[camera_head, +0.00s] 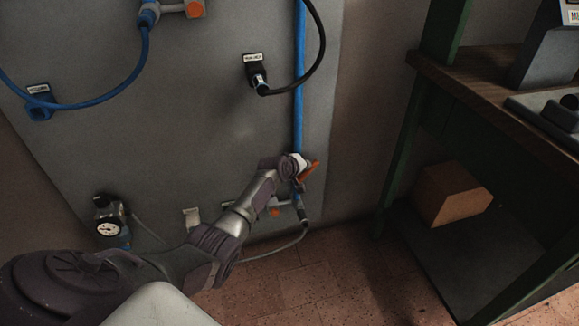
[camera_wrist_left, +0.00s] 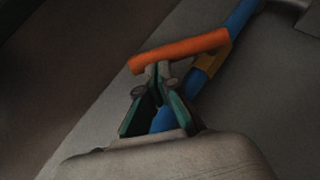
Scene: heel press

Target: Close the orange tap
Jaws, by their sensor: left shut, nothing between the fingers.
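The orange tap handle (camera_head: 309,170) is low on the grey wall panel, on the vertical blue pipe (camera_head: 299,80). In the head view it is tilted, rising to the right of the pipe. In the left wrist view the orange handle (camera_wrist_left: 180,49) lies across the picture just beyond the fingertips, with the blue pipe (camera_wrist_left: 238,20) behind it. My left gripper (camera_wrist_left: 160,72) is shut and empty, its fingertips close to or against the handle; I cannot tell if they touch. In the head view my left gripper (camera_head: 297,168) partly covers the tap. My right gripper is not in view.
A pressure gauge (camera_head: 109,229) is on the panel's lower left. Hoses and a black connector (camera_head: 257,79) are higher up. To the right stands a workbench (camera_head: 470,75) with a cardboard box (camera_head: 450,193) on its lower shelf. Open tiled floor (camera_head: 320,275) lies below.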

